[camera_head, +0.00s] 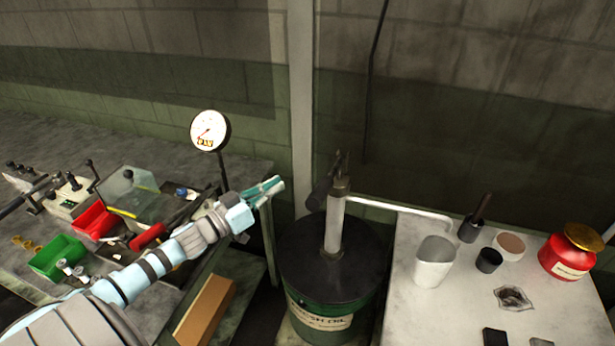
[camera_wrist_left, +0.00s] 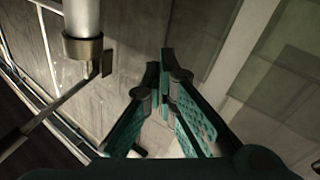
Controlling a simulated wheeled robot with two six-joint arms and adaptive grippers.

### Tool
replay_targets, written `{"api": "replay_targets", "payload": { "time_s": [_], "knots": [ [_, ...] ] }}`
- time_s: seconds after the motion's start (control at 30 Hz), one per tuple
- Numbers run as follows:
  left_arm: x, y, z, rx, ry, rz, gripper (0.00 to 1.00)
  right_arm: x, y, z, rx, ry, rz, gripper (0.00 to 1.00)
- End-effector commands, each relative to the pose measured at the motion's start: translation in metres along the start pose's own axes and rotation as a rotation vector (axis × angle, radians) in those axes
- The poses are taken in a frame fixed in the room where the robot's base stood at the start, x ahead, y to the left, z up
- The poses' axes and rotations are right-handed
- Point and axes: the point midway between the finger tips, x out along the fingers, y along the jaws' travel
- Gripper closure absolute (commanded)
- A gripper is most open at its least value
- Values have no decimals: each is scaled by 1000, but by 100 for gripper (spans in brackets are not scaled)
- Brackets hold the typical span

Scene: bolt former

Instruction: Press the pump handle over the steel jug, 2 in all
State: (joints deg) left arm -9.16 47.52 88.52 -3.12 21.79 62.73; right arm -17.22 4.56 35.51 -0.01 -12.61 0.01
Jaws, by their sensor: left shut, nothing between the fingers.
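The hand pump (camera_head: 335,225) stands upright on the black lid of a green drum (camera_head: 320,318). Its dark handle (camera_head: 320,193) is on the left of the pump head, and its thin spout (camera_head: 405,210) reaches right. The spout's tip ends near and above the steel jug (camera_head: 435,265), a pale tapered vessel on the right table. My left gripper (camera_head: 272,187) is left of the pump handle, apart from it. Its fingers are closed and empty, as the left wrist view (camera_wrist_left: 168,65) also shows. A pale cylinder with a metal collar (camera_wrist_left: 83,47) is there at upper left, probably the pump. My right gripper is not in view.
A gauge (camera_head: 210,130) on a post stands behind my left arm. The left bench holds a red bin (camera_head: 95,222) and a green bin (camera_head: 57,257). On the right table (camera_head: 410,230) are black cups, a round tin and a red canister (camera_head: 567,258).

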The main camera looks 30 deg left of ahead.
Motion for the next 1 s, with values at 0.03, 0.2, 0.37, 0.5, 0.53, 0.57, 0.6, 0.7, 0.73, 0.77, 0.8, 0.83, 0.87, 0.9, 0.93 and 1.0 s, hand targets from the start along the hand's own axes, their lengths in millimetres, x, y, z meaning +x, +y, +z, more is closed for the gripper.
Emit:
{"api": "replay_targets", "payload": {
  "time_s": [0.03, 0.2, 0.37, 0.5, 0.53, 0.57, 0.6, 0.7, 0.73, 0.77, 0.8, 0.83, 0.87, 0.9, 0.93, 1.0],
  "knots": [
    [7, 22, -24, -8, 32, 91, 100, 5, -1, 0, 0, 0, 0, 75],
    [-2, 94, -117, -87, 54, 526, 100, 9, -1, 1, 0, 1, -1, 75],
    [-49, 126, -171, -154, -112, 867, 100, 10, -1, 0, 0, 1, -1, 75],
    [-69, 134, -184, -178, -201, 964, 100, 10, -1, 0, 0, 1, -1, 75],
    [-71, 134, -185, -180, -207, 969, 100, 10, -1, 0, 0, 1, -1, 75],
    [-71, 135, -185, -182, -209, 971, 100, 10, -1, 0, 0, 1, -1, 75],
    [-71, 135, -185, -183, -210, 972, 100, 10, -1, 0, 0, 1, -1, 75],
    [-71, 135, -185, -183, -208, 971, 100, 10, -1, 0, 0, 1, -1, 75],
    [-71, 135, -185, -183, -207, 971, 100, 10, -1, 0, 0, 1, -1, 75],
    [-71, 135, -185, -183, -207, 971, 100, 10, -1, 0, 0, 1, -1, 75],
    [-71, 135, -185, -183, -207, 971, 100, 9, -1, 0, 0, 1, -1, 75],
    [-70, 136, -185, -183, -206, 971, 100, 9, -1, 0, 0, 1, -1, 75],
    [-70, 137, -184, -184, -206, 971, 100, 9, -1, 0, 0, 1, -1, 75],
    [-68, 139, -184, -185, -205, 973, 100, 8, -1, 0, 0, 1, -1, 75],
    [-67, 142, -184, -183, -205, 974, 100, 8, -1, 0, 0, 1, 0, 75],
    [-62, 150, -184, -184, -203, 975, 100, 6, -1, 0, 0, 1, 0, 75]
  ]
}}
